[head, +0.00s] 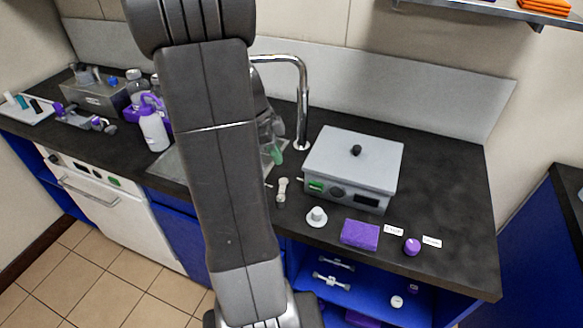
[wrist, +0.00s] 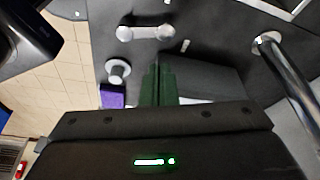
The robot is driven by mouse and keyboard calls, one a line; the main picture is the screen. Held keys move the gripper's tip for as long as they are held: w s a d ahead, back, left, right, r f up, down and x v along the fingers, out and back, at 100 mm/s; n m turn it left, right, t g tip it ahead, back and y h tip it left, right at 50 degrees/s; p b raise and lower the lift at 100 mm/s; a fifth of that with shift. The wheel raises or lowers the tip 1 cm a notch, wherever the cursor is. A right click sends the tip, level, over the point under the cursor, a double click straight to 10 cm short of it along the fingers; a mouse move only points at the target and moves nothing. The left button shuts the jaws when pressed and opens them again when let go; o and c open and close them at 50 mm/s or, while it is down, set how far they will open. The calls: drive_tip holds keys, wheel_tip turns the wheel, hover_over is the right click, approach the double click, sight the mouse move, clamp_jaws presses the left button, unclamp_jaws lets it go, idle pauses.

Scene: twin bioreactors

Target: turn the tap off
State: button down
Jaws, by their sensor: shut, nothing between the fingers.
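The chrome tap (head: 303,105) rises from the black counter behind the sink, its spout curving left behind my arm in the head view. Its base and pipe also show at the right of the wrist view (wrist: 290,75). I cannot make out its handle or any running water. My gripper (head: 275,155) is partly hidden behind my arm, above the counter to the left of the tap's base. In the wrist view its green fingers (wrist: 158,84) are together and hold nothing. They are apart from the tap.
A grey lidded bath (head: 352,165) stands right of the tap. A pale double-ended piece (head: 282,191), a white knobbed piece (head: 316,217) and a purple box (head: 360,233) lie in front. The sink (head: 165,168) is mostly hidden by my arm. A white bottle (head: 154,132) stands left.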

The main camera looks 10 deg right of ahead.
sight(282, 194)
drive_tip(key=shift+m, duration=0.5)
drive_tip(key=x, duration=1)
drive_tip(key=shift+d+p, duration=0.15)
drive_tip(key=shift+p, duration=0.2)
